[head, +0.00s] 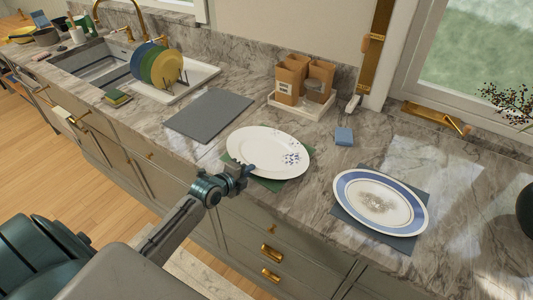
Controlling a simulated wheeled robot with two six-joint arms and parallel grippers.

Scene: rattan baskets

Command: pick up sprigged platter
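The sprigged platter (268,146) is a white oval dish with small dark blue sprigs at its right side. It lies on a green mat (272,184) on the marble counter, near the front edge. My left gripper (248,170) is at the platter's near left rim, overlapping it in the head view. Whether its fingers touch the rim, and whether they are open or shut, I cannot tell at this size. My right gripper is not in view.
A blue-rimmed oval platter (380,200) lies on a dark mat (402,242) to the right. A grey board (208,114) lies to the left, a blue sponge (344,136) behind. Cartons (291,80) stand in a white tray (302,108). Upright plates (168,68) fill a rack by the sink.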

